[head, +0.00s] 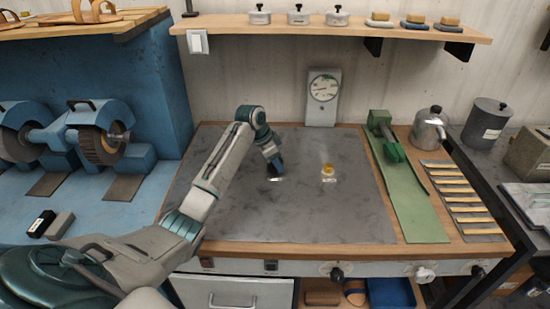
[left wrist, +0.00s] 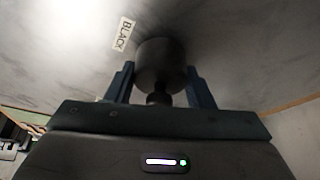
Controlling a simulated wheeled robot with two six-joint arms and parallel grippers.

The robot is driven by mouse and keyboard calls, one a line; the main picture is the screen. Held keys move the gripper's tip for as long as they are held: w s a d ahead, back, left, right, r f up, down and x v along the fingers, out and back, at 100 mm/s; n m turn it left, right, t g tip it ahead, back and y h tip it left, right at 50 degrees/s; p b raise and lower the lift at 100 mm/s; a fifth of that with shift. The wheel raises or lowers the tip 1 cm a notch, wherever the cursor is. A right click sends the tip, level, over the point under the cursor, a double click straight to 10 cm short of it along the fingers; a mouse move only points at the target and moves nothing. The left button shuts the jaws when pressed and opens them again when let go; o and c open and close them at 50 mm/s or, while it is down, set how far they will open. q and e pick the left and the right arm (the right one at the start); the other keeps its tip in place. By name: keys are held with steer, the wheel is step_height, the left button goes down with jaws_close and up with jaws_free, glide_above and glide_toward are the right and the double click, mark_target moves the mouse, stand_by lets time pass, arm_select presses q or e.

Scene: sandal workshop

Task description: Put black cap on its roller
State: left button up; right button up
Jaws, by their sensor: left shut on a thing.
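My left gripper (head: 275,172) is low over the grey work mat, beside a small white label. In the left wrist view its two fingers (left wrist: 160,72) are closed on either side of a dark round piece that looks like the black cap (left wrist: 160,52). A narrower dark part shows on its near side. The label (left wrist: 123,33) reading BLACK lies just beyond it. I cannot tell whether a roller is under the cap, as the cap and gripper hide that spot. My right gripper is in neither view.
A small yellow-topped piece (head: 328,170) with its own label stands to the right on the mat (head: 300,220). A dial gauge (head: 323,97) stands at the back. A green tool (head: 387,135) and strip lie right. The mat's front is clear.

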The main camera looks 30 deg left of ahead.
arm_select(q)
steer(key=shift+f, duration=0.2)
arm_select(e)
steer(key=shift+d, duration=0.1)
arm_select(q)
steer(key=o, duration=1)
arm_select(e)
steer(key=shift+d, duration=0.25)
arm_select(q)
steer(key=shift+r, duration=0.1)
